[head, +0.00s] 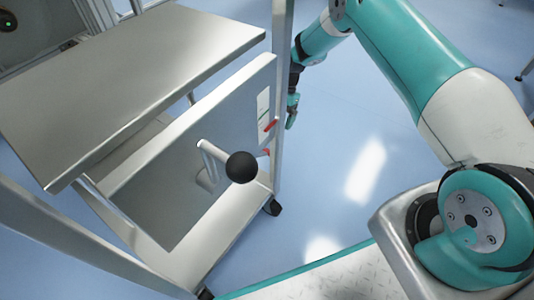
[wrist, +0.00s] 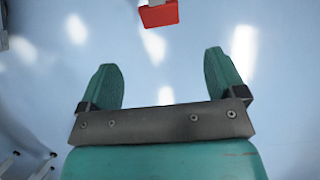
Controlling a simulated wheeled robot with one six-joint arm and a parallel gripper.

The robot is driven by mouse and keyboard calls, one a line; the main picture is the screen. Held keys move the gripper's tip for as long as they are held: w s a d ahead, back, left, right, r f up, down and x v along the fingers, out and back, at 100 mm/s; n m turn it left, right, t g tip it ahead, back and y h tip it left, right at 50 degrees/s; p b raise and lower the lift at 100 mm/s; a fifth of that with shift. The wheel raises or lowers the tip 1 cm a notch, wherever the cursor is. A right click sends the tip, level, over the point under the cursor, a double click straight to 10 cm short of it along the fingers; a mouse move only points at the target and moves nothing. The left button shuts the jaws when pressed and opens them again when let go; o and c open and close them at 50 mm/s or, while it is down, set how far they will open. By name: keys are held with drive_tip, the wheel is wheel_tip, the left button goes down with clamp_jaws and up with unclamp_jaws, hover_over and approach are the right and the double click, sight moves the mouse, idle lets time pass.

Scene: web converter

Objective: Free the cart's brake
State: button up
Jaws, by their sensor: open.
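A metal cart (head: 222,120) stands at the left of the head view. A lever with a black ball knob (head: 242,167) sticks out from its side panel. Small red parts (head: 270,126) show at the panel's right edge beside a white label (head: 263,105). I cannot tell for certain which part is the brake. My gripper (head: 291,113) is beyond the cart's upright post, to the right of the red parts. In the wrist view my gripper (wrist: 162,62) is open and empty, its two green fingers spread. A red piece (wrist: 159,14) lies beyond the fingertips at the top edge, apart from them.
The cart has a flat top shelf (head: 130,75), a lower shelf and a black caster (head: 272,206). A metal post (head: 281,60) rises between the panel and my gripper. The blue floor (head: 345,130) to the right is clear, with bright reflections.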

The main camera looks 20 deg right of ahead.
sight(268, 150)
drive_tip(key=b+x, duration=0.5)
drive_tip(key=x, duration=0.7)
drive_tip(key=shift+f, duration=0.3)
drive_tip(key=c, duration=1.3)
drive_tip(key=r+p, duration=0.1)
drive_tip(key=r+t+h+p, duration=0.1)
drive_tip(key=p, duration=0.1)
drive_tip(key=shift+w+d, duration=0.15)
drive_tip(key=shift+d, duration=0.1)
drive_tip(key=p, duration=0.1)
drive_tip(key=r+t+h+p, duration=0.1)
drive_tip(key=p, duration=0.1)
drive_tip(key=r+h+p, duration=0.1)
drive_tip(key=shift+w+d+r+t+p, duration=0.25)
drive_tip(key=shift+w+d+t+p, duration=0.05)
drive_tip(key=shift+d+p, duration=0.1)
drive_tip(key=shift+r+p, duration=1.4)
drive_tip(key=shift+p, duration=0.1)
